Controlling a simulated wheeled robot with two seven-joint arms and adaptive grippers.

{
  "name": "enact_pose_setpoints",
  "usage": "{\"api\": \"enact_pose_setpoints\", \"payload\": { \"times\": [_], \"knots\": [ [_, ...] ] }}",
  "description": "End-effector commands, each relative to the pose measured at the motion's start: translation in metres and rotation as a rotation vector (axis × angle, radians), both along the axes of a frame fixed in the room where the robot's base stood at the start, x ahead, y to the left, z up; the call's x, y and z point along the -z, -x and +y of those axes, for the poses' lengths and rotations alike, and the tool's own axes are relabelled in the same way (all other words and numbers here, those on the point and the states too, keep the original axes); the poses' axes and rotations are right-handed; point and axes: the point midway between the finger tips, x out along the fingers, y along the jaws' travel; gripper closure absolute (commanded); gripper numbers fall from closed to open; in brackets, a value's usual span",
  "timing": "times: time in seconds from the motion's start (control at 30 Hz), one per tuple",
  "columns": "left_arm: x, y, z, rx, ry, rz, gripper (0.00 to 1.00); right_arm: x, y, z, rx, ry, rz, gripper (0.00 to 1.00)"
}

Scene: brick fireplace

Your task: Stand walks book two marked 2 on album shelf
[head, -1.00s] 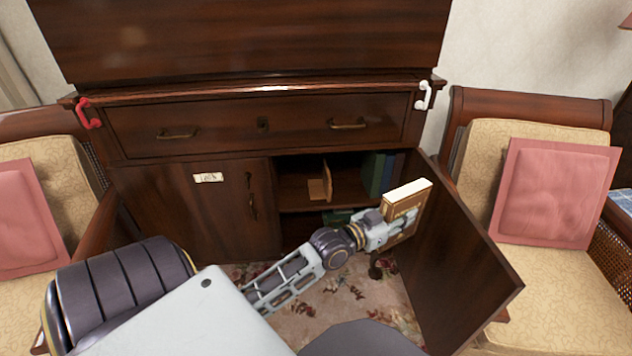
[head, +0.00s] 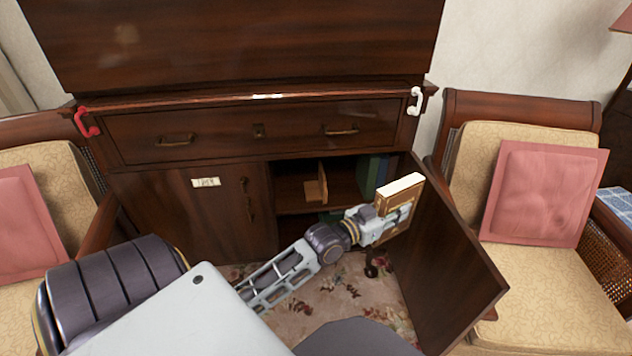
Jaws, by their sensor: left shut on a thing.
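My left gripper (head: 387,219) reaches in from the left and is shut on a tan-brown book (head: 411,206) with pale page edges facing up. The book is held in front of the open right side of the cabinet, near the inner face of the open door. Its mark cannot be read. The album shelf (head: 291,206) is inside the open compartment. A light wooden bookend (head: 322,184) stands on it, and dark green and blue books (head: 371,177) stand at its right end. My right gripper is not in view.
The open cabinet door (head: 446,262) swings out at the right. The left door (head: 190,222) is closed and carries a small label (head: 206,183). Cushioned chairs flank the cabinet; the right one has a pink cushion (head: 543,192). A drawer (head: 257,133) is shut above.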

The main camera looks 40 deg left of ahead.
Motion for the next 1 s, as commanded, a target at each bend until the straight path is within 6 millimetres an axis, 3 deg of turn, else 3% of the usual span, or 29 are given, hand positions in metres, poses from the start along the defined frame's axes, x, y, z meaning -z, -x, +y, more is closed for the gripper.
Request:
{"api": "enact_pose_setpoints", "payload": {
  "times": [1.0],
  "knots": [
    [0.0074, -0.0048, -0.0096, 0.001, -0.002, -0.004, 1.00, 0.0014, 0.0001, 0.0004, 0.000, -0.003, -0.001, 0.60]
  ]
}}
